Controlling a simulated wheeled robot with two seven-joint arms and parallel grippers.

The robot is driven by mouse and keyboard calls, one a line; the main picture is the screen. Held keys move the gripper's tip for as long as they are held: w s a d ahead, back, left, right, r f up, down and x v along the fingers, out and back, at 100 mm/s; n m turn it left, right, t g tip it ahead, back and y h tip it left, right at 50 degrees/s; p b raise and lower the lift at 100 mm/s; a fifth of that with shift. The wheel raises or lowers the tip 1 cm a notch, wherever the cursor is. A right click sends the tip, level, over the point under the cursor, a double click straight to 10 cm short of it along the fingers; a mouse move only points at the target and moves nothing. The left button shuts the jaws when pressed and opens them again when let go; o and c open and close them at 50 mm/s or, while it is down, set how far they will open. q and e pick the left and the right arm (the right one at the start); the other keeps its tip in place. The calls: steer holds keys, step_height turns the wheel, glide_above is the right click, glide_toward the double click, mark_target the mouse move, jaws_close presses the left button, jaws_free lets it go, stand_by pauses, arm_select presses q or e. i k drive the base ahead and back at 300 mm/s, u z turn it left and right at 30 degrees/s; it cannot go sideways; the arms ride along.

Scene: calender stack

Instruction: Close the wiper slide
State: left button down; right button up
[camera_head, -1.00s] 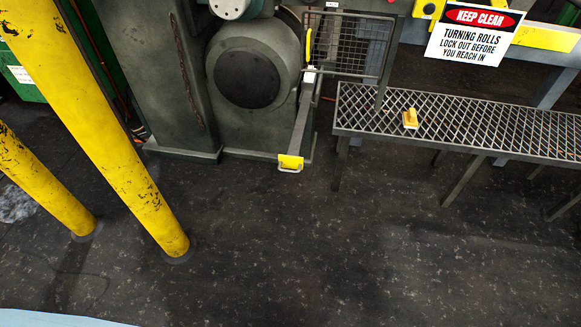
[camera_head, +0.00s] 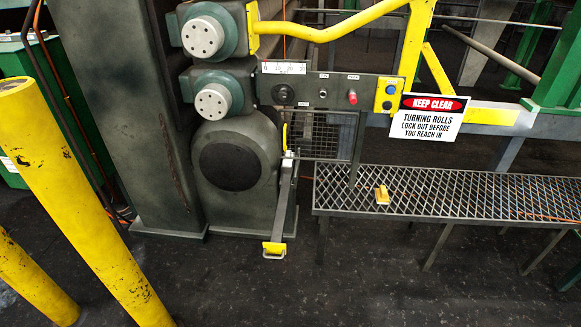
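What looks like the wiper slide is a long grey bar (camera_head: 283,203) beside the big round machine housing. It sticks out toward me from the machine, low down. Its front end carries a yellow block (camera_head: 274,247) with a small pale pull handle (camera_head: 273,256). The back end of the bar meets the machine by a mesh guard (camera_head: 326,138). Neither of my grippers is in view.
Yellow posts (camera_head: 85,190) stand at the left front. A grated platform (camera_head: 450,192) with a small yellow block (camera_head: 381,194) on it runs to the right. A control panel (camera_head: 325,91) and a warning sign (camera_head: 428,117) are above. Dark floor (camera_head: 370,290) in front is clear.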

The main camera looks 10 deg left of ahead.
mark_target(275, 246)
steer(key=z, duration=0.55)
steer(key=i, duration=2.1)
steer(key=u, duration=0.75)
